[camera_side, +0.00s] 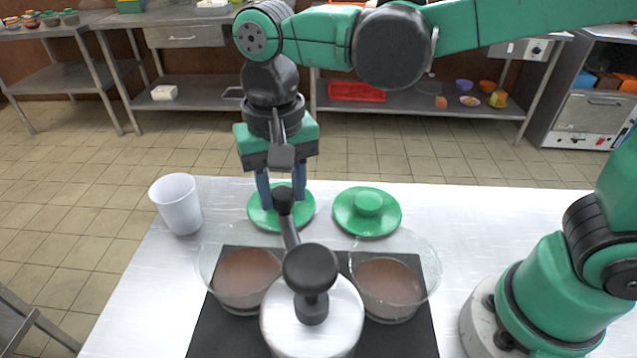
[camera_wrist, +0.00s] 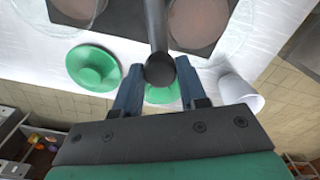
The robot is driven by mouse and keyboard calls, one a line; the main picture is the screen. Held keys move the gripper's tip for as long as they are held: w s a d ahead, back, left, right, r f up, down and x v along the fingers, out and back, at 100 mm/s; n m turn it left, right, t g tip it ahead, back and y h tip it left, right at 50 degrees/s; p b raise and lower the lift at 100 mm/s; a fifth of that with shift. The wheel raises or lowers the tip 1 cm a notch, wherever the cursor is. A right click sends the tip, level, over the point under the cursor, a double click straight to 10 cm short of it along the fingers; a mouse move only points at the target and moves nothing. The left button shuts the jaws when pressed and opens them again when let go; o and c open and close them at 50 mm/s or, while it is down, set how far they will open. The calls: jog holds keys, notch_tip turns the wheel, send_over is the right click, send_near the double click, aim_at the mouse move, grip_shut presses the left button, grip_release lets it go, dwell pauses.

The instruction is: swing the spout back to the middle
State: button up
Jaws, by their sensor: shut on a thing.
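The dark spout (camera_side: 290,232) runs from a pale cylinder with a black knob (camera_side: 310,268) out between two clear pots, tilted a little toward the left one. My gripper (camera_side: 282,196) is shut on the spout near its round black end. In the wrist view my gripper (camera_wrist: 158,88) has a finger on each side of the black end of the spout (camera_wrist: 158,28). The left pot (camera_side: 240,300) and right pot (camera_side: 388,312) hold brown congee. The cylinder hides part of the gap between them.
Two green lids lie on the table (camera_side: 500,215) beyond the pots, one behind my fingers (camera_side: 262,215) and one to the right (camera_side: 367,210). A white cup (camera_side: 178,204) stands at the left table edge. A dark mat (camera_side: 215,335) lies under the pots.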

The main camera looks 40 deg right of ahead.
jog(key=s+d, duration=0.2)
jog(key=d, duration=0.1)
jog(key=shift+s+d, duration=0.2)
dwell(0.7)
jog(key=o, duration=0.6)
jog(key=shift+r, duration=0.1)
jog(key=shift+r, duration=3.4)
